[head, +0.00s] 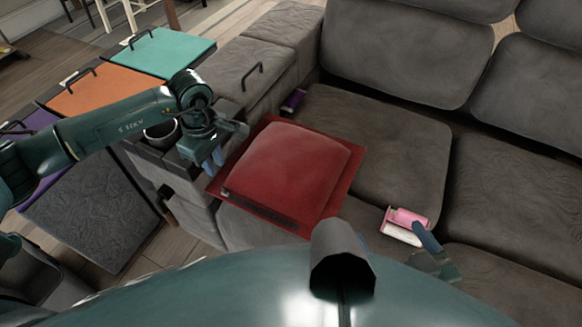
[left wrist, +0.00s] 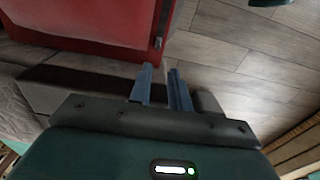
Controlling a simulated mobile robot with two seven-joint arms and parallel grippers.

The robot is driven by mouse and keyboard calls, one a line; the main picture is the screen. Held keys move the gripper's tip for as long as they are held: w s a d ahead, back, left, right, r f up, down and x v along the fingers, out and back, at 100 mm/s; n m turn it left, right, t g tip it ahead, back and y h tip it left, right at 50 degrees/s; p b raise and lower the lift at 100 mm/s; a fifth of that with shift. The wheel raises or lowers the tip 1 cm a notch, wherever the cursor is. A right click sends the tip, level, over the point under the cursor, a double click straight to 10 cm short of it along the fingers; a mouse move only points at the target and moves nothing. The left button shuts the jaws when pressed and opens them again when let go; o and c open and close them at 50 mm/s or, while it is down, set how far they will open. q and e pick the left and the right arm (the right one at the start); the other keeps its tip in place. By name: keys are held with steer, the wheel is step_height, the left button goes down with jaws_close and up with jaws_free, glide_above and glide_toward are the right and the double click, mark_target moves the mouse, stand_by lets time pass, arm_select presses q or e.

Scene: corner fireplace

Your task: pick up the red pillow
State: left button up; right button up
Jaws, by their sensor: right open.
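The red pillow (head: 290,165), square with a raised middle and a flat border, lies on the grey sofa seat in the head view. Its left edge is close to the sofa's left arm. My left gripper (head: 213,160) is just beyond that left edge, with a narrow gap between its blue fingers and nothing visible in it. In the left wrist view, the pillow (left wrist: 85,20) fills the upper left, and the fingers (left wrist: 160,72) point toward its near edge. My right gripper (head: 432,248) is open and partly visible beside a pink and white object, right of the pillow.
The pink and white object (head: 405,226) lies on the seat. A small purple item (head: 293,101) is by the sofa arm. A dark cup (head: 162,134) sits in the armrest. The seat's right side is clear.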

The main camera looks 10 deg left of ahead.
arm_select(q)
glide_above(223, 187)
steer(key=f, duration=0.5)
steer(key=shift+s+f+b, duration=0.25)
steer(key=shift+b, duration=0.1)
steer(key=f+b, duration=0.1)
steer(key=f, duration=0.4)
steer(key=shift+w+f, duration=0.15)
steer(key=shift+w, duration=0.05)
arm_select(e)
steer(key=shift+w+a+f+n, duration=0.2)
steer(key=shift+f, duration=0.4)
steer(key=shift+w+a+f+n, duration=0.15)
steer(key=shift+a+f+n, duration=0.05)
steer(key=shift+f, duration=0.35)
arm_select(q)
jaws_close()
steer(key=shift+w, duration=0.1)
arm_select(e)
steer(key=shift+s, duration=0.1)
